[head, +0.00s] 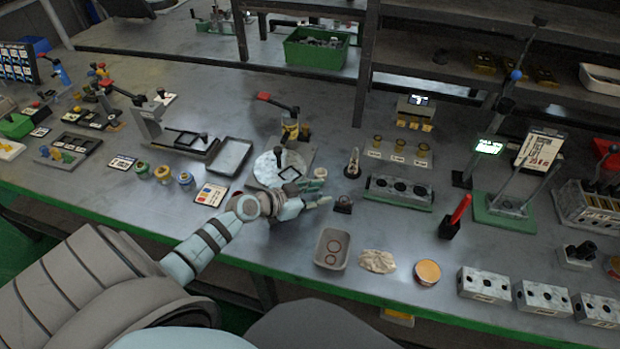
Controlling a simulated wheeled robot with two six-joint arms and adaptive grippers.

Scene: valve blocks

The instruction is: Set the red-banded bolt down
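My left gripper (312,203) reaches in from the lower left. It is low over the middle of the bench, just in front of a pale round plate (265,168). One pale finger points right, towards a small dark block (343,205). The other finger and the space between them are not clear, so I cannot tell whether it is open or holds anything. I cannot make out a bolt with a red band; it may be hidden by the hand or too small. My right gripper is out of view.
A grey tray with rings (332,249), a crumpled cloth (377,262) and a round orange-topped tin (428,271) lie in front. A red-handled tool (460,209) stands in a black holder to the right. A dark rack (398,194) lies behind. Bare bench shows between them.

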